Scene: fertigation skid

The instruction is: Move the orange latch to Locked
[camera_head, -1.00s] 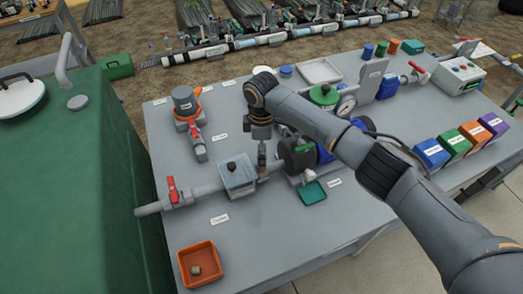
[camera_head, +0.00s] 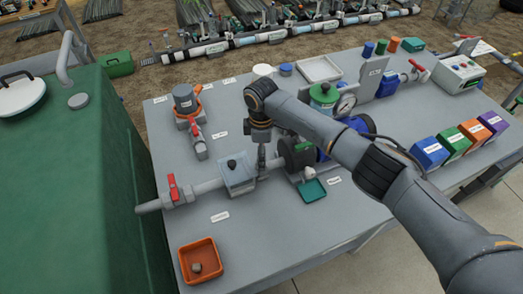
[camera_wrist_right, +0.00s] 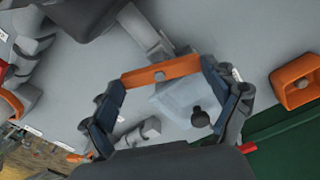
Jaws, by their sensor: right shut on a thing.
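In the head view my right gripper (camera_head: 261,157) points down beside the pale box with a black knob (camera_head: 237,172), which sits in the grey pipe line; the latch itself is hidden there by the gripper and arm. I cannot read a Locked mark near the latch. My left gripper is not in view.
A red-handled valve (camera_head: 175,190) stands left of the box. An orange tray (camera_head: 183,255) holding a small grey piece is at the front left; a teal tray (camera_head: 312,192) lies to the right. A dark round wheel (camera_head: 297,153) is close beside the gripper.

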